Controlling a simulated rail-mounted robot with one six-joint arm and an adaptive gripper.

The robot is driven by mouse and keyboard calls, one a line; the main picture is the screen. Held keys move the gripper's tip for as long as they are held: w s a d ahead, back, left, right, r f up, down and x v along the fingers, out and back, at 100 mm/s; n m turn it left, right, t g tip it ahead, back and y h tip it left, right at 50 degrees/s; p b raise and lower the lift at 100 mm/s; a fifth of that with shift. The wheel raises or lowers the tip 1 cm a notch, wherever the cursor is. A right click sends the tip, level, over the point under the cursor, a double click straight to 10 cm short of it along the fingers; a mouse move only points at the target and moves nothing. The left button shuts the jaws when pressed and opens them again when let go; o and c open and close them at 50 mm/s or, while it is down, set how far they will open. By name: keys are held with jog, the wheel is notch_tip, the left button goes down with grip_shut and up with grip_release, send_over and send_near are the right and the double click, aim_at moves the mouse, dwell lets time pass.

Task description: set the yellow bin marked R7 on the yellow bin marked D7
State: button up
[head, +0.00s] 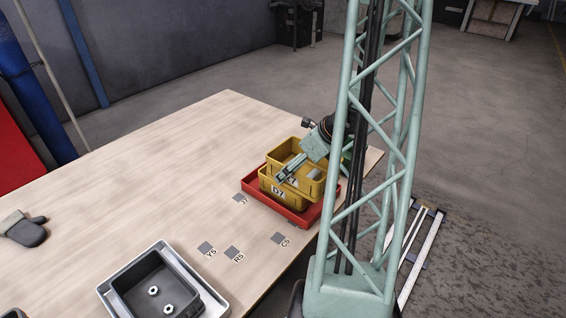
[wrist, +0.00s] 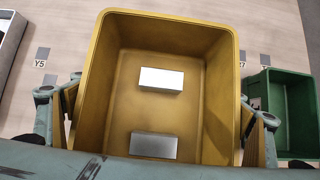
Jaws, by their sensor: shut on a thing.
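The yellow bin marked D7 (head: 278,191) sits on a red tray (head: 297,217) near the table's right edge in the head view. A second yellow bin (head: 283,150) is directly above it; only part of its label, a 7, shows. Whether it rests on D7 or hangs just above it, I cannot tell. My gripper (head: 305,166) is shut on this upper bin. In the wrist view the bin (wrist: 115,75) is between my fingers, with two pale metal blocks (wrist: 161,79) inside. D7 is hidden below it there.
A green bin (wrist: 265,95) stands to the right in the wrist view. A grey tray (head: 206,285) with a dark bin (head: 140,297) holding two nuts is at the table's front. A glove (head: 22,230) lies at the left. The table's middle is clear.

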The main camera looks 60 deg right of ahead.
aim_at(286, 159)
jog(key=w+d, duration=0.1)
jog(key=w, duration=0.1)
jog(key=w+d, duration=0.2)
jog(key=w, duration=0.1)
jog(key=w+d+f, duration=0.1)
jog(key=w, duration=0.1)
jog(key=shift+w+d+p, duration=0.35)
jog(key=shift+w, duration=0.05)
jog(key=shift+f+b, duration=0.7)
jog(key=shift+f, duration=1)
jog(key=shift+f+b, duration=0.6)
jog(key=shift+b, duration=0.25)
jog(key=o, duration=0.8)
jog(key=shift+r, duration=0.15)
